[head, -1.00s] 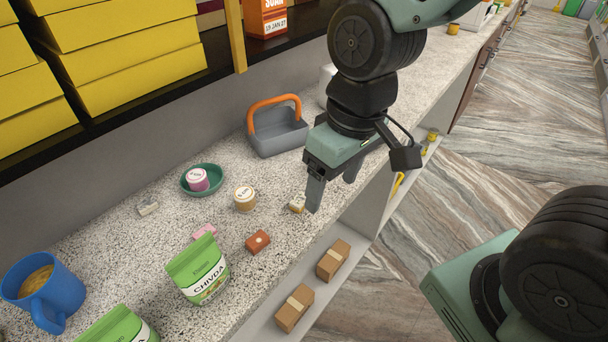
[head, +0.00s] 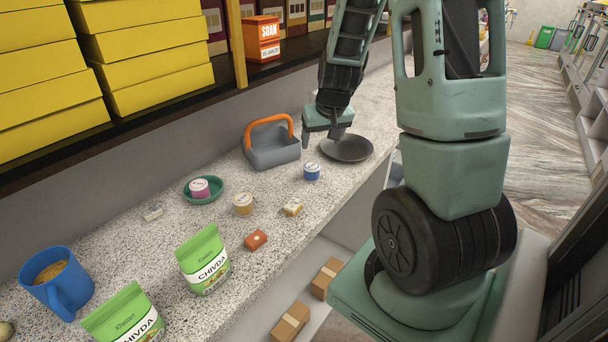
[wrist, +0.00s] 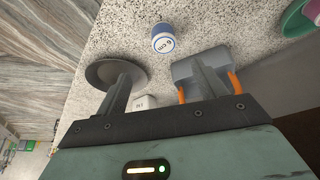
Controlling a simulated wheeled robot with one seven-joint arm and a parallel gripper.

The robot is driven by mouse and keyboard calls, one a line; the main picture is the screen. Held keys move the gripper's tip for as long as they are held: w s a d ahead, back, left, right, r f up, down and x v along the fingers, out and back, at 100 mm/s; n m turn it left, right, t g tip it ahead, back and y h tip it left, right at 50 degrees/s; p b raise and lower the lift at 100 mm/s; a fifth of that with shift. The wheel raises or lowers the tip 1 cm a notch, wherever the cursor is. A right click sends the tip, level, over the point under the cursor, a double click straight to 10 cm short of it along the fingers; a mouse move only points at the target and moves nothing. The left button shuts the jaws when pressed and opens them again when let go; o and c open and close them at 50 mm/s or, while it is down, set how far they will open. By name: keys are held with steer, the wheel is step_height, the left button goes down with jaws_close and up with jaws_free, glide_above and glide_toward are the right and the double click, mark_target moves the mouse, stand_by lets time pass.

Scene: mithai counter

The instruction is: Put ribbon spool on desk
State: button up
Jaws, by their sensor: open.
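I cannot pick out a ribbon spool for certain. Small round pieces with white labelled tops stand on the speckled counter (head: 165,240): a blue one (head: 311,172), a tan one (head: 242,204), and a pink one (head: 200,188) in a green dish (head: 217,194). The blue one also shows in the wrist view (wrist: 163,40). My gripper (head: 322,138) is open and empty, over the counter between the grey basket and the dark dish. Its spread fingers show in the wrist view (wrist: 161,74), with a small white object (wrist: 146,102) seen between them.
The grey basket (head: 273,152) has an orange handle; the dark dish (head: 346,148) is right of it. Yellow boxes (head: 150,65) fill the shelf behind.

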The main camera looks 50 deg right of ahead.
mark_target(312, 167)
steer(key=p+x, duration=0.1)
steer(key=x, duration=0.8)
steer(key=shift+w+a+f+p, duration=0.1)
steer(key=shift+w+f+p, duration=0.1)
steer(key=shift+f+p, duration=0.3)
steer(key=shift+a+p+x, duration=0.2)
steer(key=shift+p+x, duration=0.2)
steer(key=shift+x, duration=1.75)
steer(key=c, duration=1.1)
steer(key=shift+r, duration=0.1)
steer(key=shift+c, duration=0.2)
